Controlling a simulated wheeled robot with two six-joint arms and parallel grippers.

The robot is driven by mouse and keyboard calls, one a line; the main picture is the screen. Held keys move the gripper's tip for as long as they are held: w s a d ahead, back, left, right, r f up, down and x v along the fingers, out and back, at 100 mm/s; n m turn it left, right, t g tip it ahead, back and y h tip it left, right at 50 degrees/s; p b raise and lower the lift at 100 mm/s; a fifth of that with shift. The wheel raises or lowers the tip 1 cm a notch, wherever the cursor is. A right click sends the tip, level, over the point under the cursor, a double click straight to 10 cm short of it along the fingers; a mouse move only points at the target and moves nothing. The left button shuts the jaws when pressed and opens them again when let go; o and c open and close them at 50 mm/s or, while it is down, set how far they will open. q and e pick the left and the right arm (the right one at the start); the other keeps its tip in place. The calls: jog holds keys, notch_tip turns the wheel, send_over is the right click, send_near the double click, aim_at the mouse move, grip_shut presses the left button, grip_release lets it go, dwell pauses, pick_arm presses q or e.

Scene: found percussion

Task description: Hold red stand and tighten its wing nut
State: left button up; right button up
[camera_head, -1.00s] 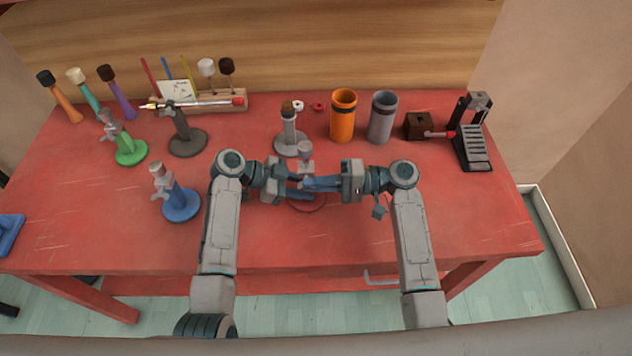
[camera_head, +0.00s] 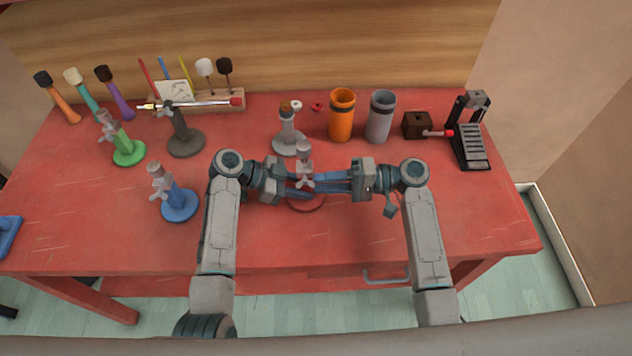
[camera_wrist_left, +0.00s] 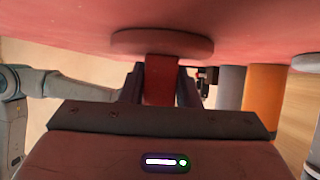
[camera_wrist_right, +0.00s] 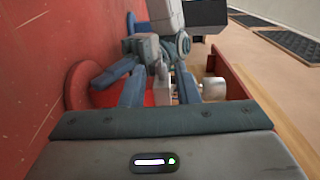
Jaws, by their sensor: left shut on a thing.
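The red stand (camera_head: 309,205) stands upright near the middle front of the table, with a grey top and a pale wing nut (camera_head: 305,182) on its post. My left gripper (camera_head: 298,190) is shut on its post. The left wrist view shows the red post (camera_wrist_left: 161,82) between the fingers and the round base (camera_wrist_left: 160,43). My right gripper (camera_head: 318,184) points at the stand from the right. In the right wrist view its fingers (camera_wrist_right: 159,90) are apart, and the pale wing nut (camera_wrist_right: 164,84) shows in the gap. I cannot tell whether they touch it.
A blue stand (camera_head: 180,204) is to the left, with green (camera_head: 129,151) and dark (camera_head: 186,140) stands behind it. A grey stand (camera_head: 287,143) is close behind the red one. Orange (camera_head: 342,118) and grey (camera_head: 381,118) cups stand behind right. The table's front right is clear.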

jog(key=d, duration=0.9)
jog(key=shift+d+r, duration=0.25)
pick_arm(q)
jog(key=o, duration=0.8)
jog(key=shift+a, duration=0.1)
